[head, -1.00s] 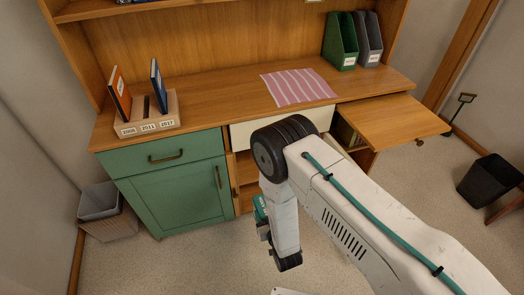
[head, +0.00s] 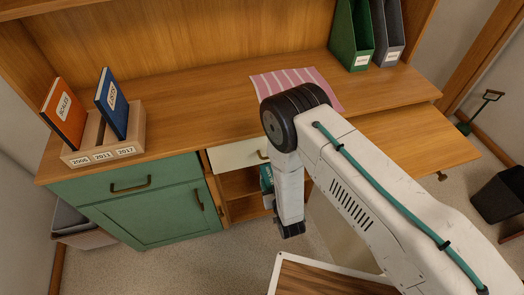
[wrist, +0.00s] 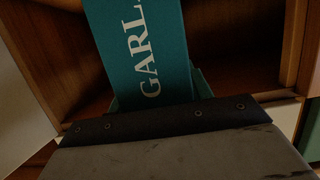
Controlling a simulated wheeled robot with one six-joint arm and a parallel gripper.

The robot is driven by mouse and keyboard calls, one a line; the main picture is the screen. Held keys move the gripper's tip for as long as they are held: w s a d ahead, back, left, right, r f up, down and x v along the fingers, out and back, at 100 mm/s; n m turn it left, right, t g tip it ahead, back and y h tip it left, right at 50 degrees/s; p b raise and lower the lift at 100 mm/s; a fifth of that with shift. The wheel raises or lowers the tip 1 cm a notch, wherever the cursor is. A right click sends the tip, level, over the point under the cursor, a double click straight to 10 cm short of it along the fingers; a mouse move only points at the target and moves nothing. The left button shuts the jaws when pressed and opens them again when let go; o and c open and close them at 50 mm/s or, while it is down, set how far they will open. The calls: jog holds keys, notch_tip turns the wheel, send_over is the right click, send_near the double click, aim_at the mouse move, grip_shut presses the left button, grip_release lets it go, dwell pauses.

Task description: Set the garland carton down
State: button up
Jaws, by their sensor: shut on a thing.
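The garland carton (wrist: 142,45) is teal with white letters reading "GARL" in the wrist view, the rest cut off by the frame. My gripper (wrist: 155,112) is shut on it, with a dark jaw edge across its lower end. An open wooden compartment (wrist: 235,50) lies behind and around the carton; I cannot tell whether the carton touches its floor. In the head view only a teal sliver of the carton (head: 266,178) shows beside my arm, in front of the open shelves (head: 240,186). My fingers are hidden there.
The desktop (head: 200,110) holds a wooden book holder (head: 132,143) with an orange and a blue book, a pink striped cloth (head: 325,93), and green (head: 351,35) and grey (head: 387,30) files. A cream drawer (head: 235,155) and green cabinet (head: 160,216) are below. A pull-out board (head: 415,140) juts out right.

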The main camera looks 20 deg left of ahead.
jog(key=w+a+f, duration=0.5)
jog(key=w+a, duration=0.6)
jog(key=a, duration=0.1)
jog(key=shift+a, duration=0.15)
jog(key=shift+s, duration=0.1)
jog(key=shift+f, duration=0.1)
jog(key=o, duration=1.5)
jog(key=shift+o, duration=0.2)
jog(key=v, duration=1.2)
jog(key=shift+r, duration=0.2)
